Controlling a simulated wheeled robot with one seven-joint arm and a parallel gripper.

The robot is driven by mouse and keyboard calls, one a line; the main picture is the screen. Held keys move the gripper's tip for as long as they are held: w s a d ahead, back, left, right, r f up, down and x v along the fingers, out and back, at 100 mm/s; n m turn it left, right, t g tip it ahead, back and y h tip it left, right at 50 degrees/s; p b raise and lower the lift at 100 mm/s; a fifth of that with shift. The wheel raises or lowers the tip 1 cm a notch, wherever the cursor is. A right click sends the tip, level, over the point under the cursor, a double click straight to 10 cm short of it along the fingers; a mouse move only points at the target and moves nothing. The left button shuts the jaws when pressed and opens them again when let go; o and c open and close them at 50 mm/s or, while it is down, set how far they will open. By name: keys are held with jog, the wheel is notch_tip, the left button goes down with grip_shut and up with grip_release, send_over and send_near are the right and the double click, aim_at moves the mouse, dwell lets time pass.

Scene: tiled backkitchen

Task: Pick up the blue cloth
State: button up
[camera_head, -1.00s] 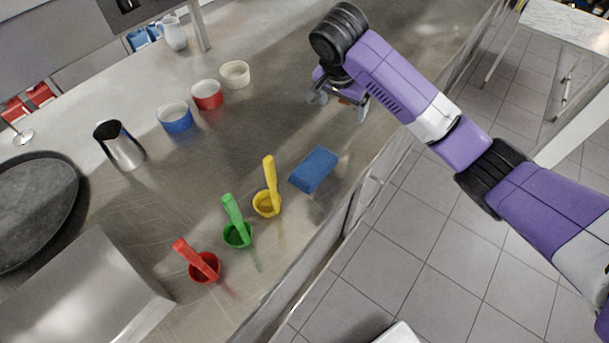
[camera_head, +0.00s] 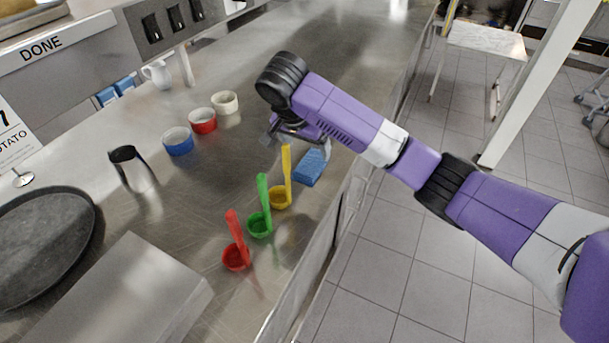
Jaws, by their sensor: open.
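The blue cloth (camera_head: 311,167) is a folded blue block lying flat on the steel counter, near its front edge. It is just right of the yellow scoop. My gripper (camera_head: 297,142) hangs above the counter at the far side of the cloth. Its jaws are open and I see nothing held in them. One finger appears just above the cloth's far end in the picture; I cannot tell the height between them. The other finger is partly hidden by the arm's purple end link.
Upright-handled yellow (camera_head: 281,195), green (camera_head: 260,222) and red (camera_head: 236,255) scoops stand left of the cloth. Blue (camera_head: 178,142), red (camera_head: 203,122) and cream (camera_head: 225,104) bowls sit farther back. A metal cup (camera_head: 132,168) and dark round tray (camera_head: 40,240) are at left.

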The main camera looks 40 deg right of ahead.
aim_at(312, 163)
jog(key=shift+a, duration=0.2)
jog(key=shift+s+f, duration=0.1)
jog(key=shift+f, duration=0.05)
jog(key=shift+p+x, duration=0.8)
jog(key=shift+x, duration=2.95)
jog(key=c, duration=1.4)
